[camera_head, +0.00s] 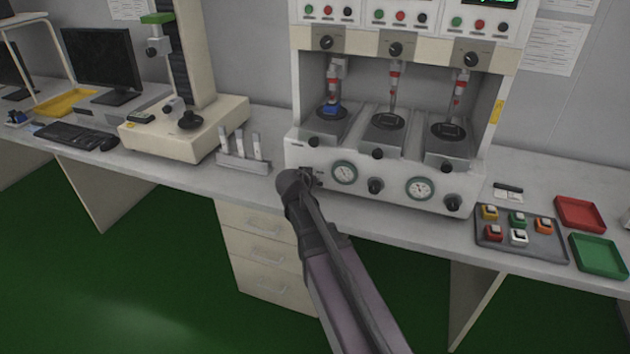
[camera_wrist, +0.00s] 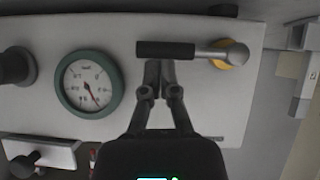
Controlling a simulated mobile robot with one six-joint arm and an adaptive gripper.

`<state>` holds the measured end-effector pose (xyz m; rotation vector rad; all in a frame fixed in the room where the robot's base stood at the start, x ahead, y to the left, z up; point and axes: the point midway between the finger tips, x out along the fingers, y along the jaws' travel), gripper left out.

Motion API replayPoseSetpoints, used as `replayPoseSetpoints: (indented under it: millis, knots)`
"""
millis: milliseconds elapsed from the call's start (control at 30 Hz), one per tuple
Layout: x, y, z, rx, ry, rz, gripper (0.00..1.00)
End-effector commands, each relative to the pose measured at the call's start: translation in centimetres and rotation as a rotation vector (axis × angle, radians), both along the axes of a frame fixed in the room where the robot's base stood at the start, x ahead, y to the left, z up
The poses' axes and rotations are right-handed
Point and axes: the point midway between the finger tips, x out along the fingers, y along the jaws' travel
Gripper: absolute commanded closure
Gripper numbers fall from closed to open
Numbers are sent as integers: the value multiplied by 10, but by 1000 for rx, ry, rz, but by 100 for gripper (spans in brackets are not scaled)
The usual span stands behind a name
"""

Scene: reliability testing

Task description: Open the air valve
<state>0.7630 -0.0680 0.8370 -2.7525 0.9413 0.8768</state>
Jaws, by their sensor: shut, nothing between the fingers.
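The air valve shows in the wrist view as a lever with a black grip (camera_wrist: 165,49), a silver stem and a yellow base (camera_wrist: 236,60) on the white machine front. The lever lies level across the picture, its grip pointing left. My gripper (camera_wrist: 160,66) is shut, with its fingertips close together right at the lower edge of the black grip. I cannot tell whether they touch it. Nothing is between the fingers. In the head view my gripper (camera_head: 308,178) is at the machine's lower left front, and my arm hides most of the valve.
A round green-rimmed gauge (camera_wrist: 90,84) sits left of the lever in the wrist view; it also shows in the head view (camera_head: 344,173). A black knob (camera_head: 375,186) and a second gauge (camera_head: 420,188) are further right. A rack of white tools (camera_head: 243,162) stands left of the machine.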

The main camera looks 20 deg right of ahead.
Motion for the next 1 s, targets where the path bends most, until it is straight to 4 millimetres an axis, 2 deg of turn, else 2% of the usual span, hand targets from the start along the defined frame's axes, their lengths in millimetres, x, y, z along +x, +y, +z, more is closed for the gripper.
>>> replayPoseSetpoints:
  millis: [367, 800, 1000]
  knots:
    - [-1, 1, 9, 0, 0, 0, 100]
    - [-6, 5, 44, 0, 0, 0, 100]
    - [-28, 20, 61, 0, -1, 2, 100]
